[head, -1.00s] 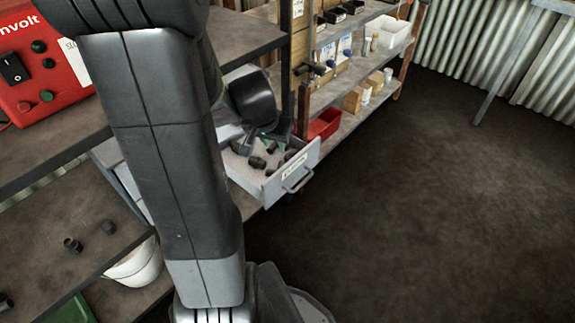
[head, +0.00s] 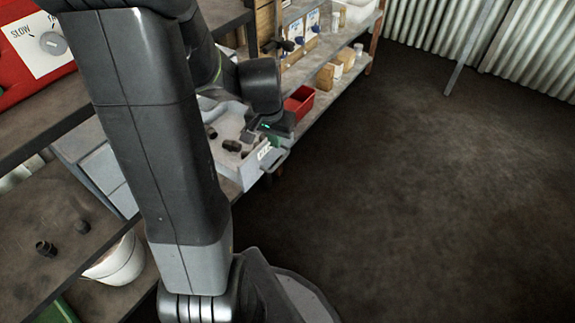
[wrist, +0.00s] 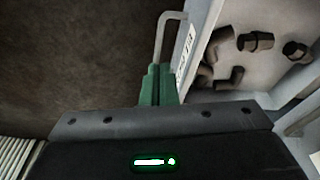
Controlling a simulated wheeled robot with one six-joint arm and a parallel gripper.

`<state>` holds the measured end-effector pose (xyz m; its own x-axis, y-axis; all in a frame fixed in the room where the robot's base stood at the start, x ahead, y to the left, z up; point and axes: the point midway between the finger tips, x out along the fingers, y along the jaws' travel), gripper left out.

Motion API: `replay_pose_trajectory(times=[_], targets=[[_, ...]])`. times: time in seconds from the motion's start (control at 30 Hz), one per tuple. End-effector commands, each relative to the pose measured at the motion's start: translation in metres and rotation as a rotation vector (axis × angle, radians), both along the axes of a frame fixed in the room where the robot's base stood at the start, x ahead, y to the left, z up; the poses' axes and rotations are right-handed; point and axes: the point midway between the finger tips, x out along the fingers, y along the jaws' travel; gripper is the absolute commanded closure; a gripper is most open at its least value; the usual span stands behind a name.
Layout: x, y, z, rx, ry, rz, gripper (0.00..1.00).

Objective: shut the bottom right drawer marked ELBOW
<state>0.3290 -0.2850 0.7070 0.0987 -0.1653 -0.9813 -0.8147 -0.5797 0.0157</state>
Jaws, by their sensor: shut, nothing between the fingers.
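The grey drawer (head: 226,170) is pulled out from its cabinet and holds several dark pipe elbows. Its front has a white label (head: 264,152), too small to read, and a metal handle (head: 275,162). In the wrist view the handle (wrist: 171,18) and the drawer's inside (wrist: 235,80) show at the top right. My gripper (head: 276,141) is at the drawer front, near the handle. Its green fingertips (wrist: 157,84) are together and empty, just outside the front panel. I cannot tell whether they touch the handle or the panel.
A red bin (head: 299,103) sits on the shelf (head: 322,92) behind the drawer. A white bucket (head: 117,262) stands below the bench at left, with loose dark fittings (head: 46,248) nearby. A red machine (head: 25,75) is at upper left. The dark floor (head: 400,200) at right is clear.

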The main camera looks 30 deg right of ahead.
Motion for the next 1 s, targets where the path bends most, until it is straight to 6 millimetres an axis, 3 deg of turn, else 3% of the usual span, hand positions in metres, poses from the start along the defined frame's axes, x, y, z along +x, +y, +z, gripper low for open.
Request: replay_pose_trajectory(times=[0.03, 0.2, 0.43, 0.7, 1.0], targets=[[-0.015, -0.009, -0.013, 0.041, 0.014, -0.039, 1.00], [-0.056, -0.022, -0.038, 0.217, 0.019, -0.124, 1.00], [-0.093, -0.033, -0.060, 0.460, -0.114, -0.182, 1.00], [-0.117, -0.058, -0.061, 0.622, -0.454, -0.168, 1.00], [-0.133, -0.081, -0.047, 0.618, -0.713, -0.114, 1.00]])
